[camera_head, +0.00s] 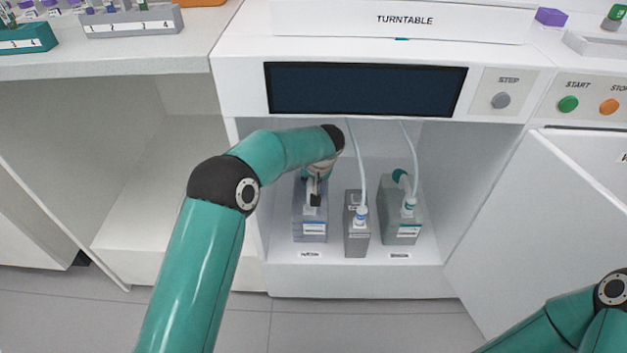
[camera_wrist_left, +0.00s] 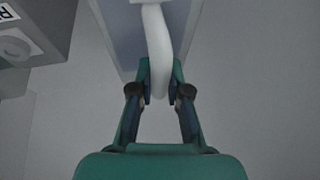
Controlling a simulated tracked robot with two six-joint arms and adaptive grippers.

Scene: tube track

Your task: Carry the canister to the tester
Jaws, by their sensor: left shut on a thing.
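My left gripper (camera_head: 315,196) reaches into the open bay under the turntable machine and is shut on the handle of the leftmost canister. This canister (camera_head: 311,228) is a grey-blue box with a white and blue label, upright, with no tube seen on it. I cannot tell whether it touches the bay floor. In the left wrist view the fingers (camera_wrist_left: 160,92) close around its white curved handle (camera_wrist_left: 157,50), with the canister body (camera_wrist_left: 122,35) beyond. My right gripper is out of view; only part of my right arm shows. I cannot identify the tester.
A narrow grey canister (camera_head: 356,240) and a wider one (camera_head: 403,228) stand to the right, each with a thin tube rising from it. An open white door (camera_head: 560,230) stands at right. An empty open compartment (camera_head: 150,180) lies left.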

